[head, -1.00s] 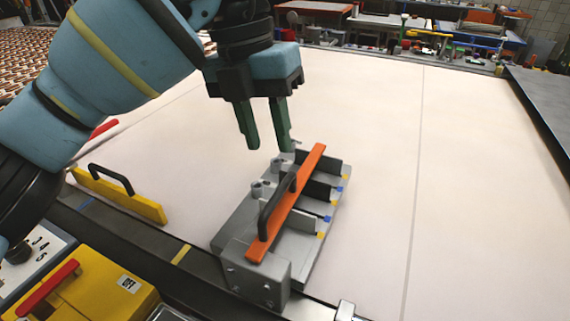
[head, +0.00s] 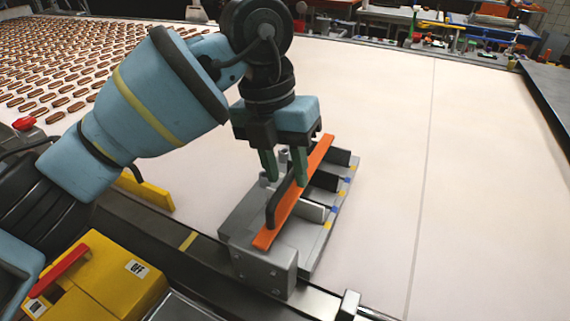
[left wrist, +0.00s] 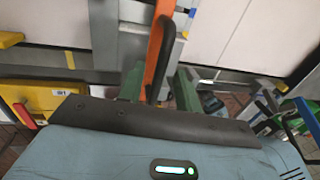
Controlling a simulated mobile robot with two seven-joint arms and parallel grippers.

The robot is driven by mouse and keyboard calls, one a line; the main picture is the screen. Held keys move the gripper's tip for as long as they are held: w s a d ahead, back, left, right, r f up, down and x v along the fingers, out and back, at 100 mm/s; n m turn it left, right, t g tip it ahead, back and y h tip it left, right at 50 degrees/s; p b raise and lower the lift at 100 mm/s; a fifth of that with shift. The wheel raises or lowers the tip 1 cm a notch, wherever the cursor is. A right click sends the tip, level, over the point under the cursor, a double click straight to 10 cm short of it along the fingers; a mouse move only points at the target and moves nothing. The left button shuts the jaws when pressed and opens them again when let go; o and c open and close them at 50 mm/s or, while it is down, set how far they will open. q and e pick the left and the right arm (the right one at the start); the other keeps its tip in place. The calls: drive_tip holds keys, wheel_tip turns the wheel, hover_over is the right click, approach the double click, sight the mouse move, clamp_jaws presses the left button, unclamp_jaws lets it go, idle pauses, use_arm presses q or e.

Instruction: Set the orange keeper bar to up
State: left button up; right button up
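The orange keeper bar (head: 305,192) lies lengthwise over the grey slotted fixture (head: 262,268), with a black handle (head: 273,208) standing on it. My left gripper (head: 285,172) is over the handle, its green fingers pointing down and spread apart, one on each side of it. In the left wrist view the bar (left wrist: 153,62) and the curved handle (left wrist: 166,42) run down between the two fingers (left wrist: 158,88). A gap shows between the fingers and the handle, so the gripper looks open. Whether a fingertip touches the handle is hidden. My right gripper is not in view.
The fixture stands at the near edge of a wide pale conveyor (head: 380,130). A yellow bar (head: 148,190) lies to the left, partly behind my arm. A yellow box with a red handle (head: 110,275) is at the front left. The belt to the right is clear.

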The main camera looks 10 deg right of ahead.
use_arm(q)
clamp_jaws()
